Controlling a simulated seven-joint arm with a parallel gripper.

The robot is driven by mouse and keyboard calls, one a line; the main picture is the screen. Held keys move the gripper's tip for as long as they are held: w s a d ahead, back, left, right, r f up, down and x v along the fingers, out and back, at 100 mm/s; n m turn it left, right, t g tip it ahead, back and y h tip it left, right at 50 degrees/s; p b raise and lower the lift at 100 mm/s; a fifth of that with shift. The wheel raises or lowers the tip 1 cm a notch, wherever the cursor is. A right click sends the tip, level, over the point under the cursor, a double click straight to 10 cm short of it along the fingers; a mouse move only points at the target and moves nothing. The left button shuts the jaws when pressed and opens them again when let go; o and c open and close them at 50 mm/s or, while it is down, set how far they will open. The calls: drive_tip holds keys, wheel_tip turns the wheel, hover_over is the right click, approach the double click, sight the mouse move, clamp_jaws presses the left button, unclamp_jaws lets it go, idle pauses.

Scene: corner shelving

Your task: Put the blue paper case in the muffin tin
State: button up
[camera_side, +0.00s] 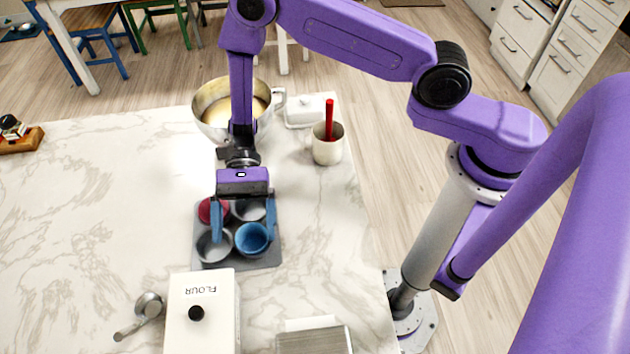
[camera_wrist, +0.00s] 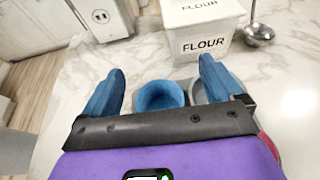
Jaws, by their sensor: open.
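The grey muffin tin (camera_side: 264,262) lies on the marble counter. The blue paper case (camera_side: 252,238) sits at its front right cup, with its rim standing up; how deep it sits is hard to tell. The case also shows in the wrist view (camera_wrist: 160,97), between the two fingers. My gripper (camera_side: 243,238) is open above the tin, its blue fingers apart on either side. In the wrist view the gripper (camera_wrist: 161,66) shows gaps between the case and both fingers. Part of the tin is hidden behind my gripper.
A red case (camera_side: 207,211) is in the back left cup. A white flour box (camera_side: 200,310) stands in front of the tin, with a metal scoop (camera_side: 148,304) beside it. A mixing bowl (camera_side: 213,125) and a mug (camera_side: 328,150) stand behind. The left counter is mostly clear.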

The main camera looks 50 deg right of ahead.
drive_tip(key=s+d+r, duration=0.9)
drive_tip(key=d+r, duration=0.1)
drive_tip(key=shift+s+d, duration=0.15)
drive_tip(key=shift+s, duration=0.05)
idle(0.3)
drive_tip(key=s+d+r+n+t+h, duration=0.2)
drive_tip(key=d+r+n+t+h, duration=0.2)
drive_tip(key=d+n, duration=0.4)
drive_tip(key=s+d+r+n+t+h, duration=0.3)
drive_tip(key=d+n, duration=0.6)
drive_tip(key=n, duration=0.5)
drive_tip(key=r+t+h, duration=0.1)
drive_tip(key=t+h, duration=0.1)
drive_tip(key=shift+r+h, duration=0.35)
drive_tip(key=shift+h, duration=0.05)
